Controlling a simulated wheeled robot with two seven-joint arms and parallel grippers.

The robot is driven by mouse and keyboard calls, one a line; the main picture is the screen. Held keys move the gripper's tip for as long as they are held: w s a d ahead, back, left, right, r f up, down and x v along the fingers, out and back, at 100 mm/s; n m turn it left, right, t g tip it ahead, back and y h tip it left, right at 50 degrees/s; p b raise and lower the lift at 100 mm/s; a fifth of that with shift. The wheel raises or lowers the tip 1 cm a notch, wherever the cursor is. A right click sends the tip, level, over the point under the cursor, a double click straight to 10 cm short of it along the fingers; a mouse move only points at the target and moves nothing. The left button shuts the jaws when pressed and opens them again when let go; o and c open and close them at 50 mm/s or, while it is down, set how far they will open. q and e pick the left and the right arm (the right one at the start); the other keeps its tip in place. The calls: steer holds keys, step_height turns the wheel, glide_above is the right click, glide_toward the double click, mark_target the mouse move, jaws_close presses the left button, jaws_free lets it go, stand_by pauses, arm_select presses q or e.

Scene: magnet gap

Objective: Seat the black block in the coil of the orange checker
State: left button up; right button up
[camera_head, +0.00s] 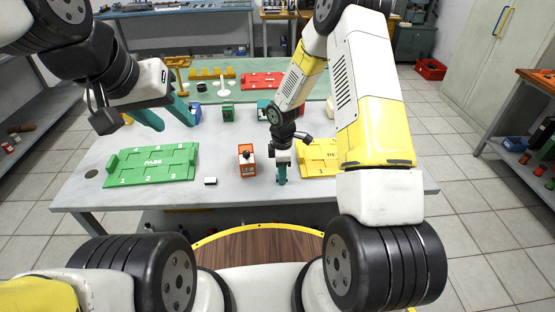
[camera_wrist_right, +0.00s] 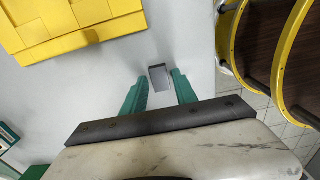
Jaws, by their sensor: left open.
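The orange checker (camera_head: 247,161) stands on the grey table, left of my right gripper; its coil is too small to make out. My right gripper (camera_head: 282,178) points down at the table between the checker and the yellow tray. In the right wrist view a small block (camera_wrist_right: 159,77), grey with dark edges, fills the gap between its teal fingertips (camera_wrist_right: 160,84); it looks like the black block. Another small black-and-white piece (camera_head: 211,181) lies on the table left of the checker. My left gripper (camera_head: 168,116) is open and empty above the table's left part.
A green tray (camera_head: 150,165) with numbered places lies on the left. A yellow tray (camera_head: 318,158) lies right of my right gripper and shows in the wrist view (camera_wrist_right: 70,25). Small green and teal objects stand at the back. The table's front middle is mostly clear.

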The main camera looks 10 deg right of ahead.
jaws_close()
steer(key=shift+r, duration=2.55)
